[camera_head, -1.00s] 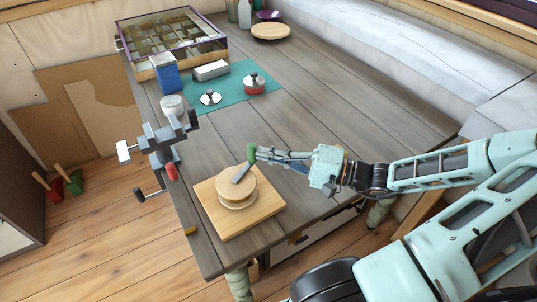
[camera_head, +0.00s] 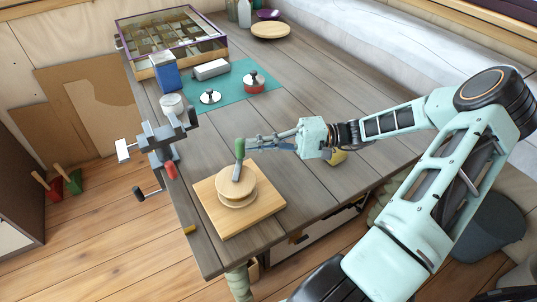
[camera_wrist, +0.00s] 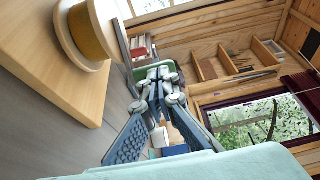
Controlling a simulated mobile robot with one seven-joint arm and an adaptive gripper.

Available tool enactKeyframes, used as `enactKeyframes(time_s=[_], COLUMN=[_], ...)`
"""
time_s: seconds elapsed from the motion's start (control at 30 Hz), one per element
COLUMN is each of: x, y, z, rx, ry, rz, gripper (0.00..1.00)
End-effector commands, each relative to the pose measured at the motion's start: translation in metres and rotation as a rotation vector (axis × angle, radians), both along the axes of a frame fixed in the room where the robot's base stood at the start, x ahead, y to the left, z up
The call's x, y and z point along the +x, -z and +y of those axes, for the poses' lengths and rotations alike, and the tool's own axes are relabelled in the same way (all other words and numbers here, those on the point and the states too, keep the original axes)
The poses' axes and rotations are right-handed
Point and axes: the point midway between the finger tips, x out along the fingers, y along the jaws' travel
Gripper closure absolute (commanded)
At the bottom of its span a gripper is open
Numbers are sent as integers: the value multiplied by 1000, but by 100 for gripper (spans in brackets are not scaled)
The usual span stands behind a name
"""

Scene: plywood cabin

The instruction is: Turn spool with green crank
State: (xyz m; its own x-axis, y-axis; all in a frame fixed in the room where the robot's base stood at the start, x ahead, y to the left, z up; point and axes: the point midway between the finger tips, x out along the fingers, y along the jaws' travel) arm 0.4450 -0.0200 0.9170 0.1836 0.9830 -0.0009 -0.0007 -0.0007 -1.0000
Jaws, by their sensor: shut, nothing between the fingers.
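The wooden spool (camera_head: 235,188) sits on a square light-wood board (camera_head: 262,212) near the table's front edge. Its grey crank arm (camera_head: 237,171) points to the far side and ends in an upright green handle (camera_head: 240,147). My gripper (camera_head: 249,145) is shut, with its tips right beside the handle on its right; I cannot tell whether they touch. In the wrist view, the closed fingers (camera_wrist: 157,78) partly cover the green handle (camera_wrist: 147,71). The spool (camera_wrist: 88,35) shows at upper left there.
A grey vise with a red-handled part (camera_head: 160,148) is at the table's left edge. The table's right side is mostly clear.

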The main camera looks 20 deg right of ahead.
Motion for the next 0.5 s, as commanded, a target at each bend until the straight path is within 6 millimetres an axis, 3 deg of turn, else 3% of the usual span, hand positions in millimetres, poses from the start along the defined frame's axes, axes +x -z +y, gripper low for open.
enactKeyframes(time_s=[0.3, 0.5], x=[20, 25], y=[2, 0], z=[22, 37], rx=[0, 0], ry=[-307, -315], rz=[-2, 1], gripper=[100, 100])
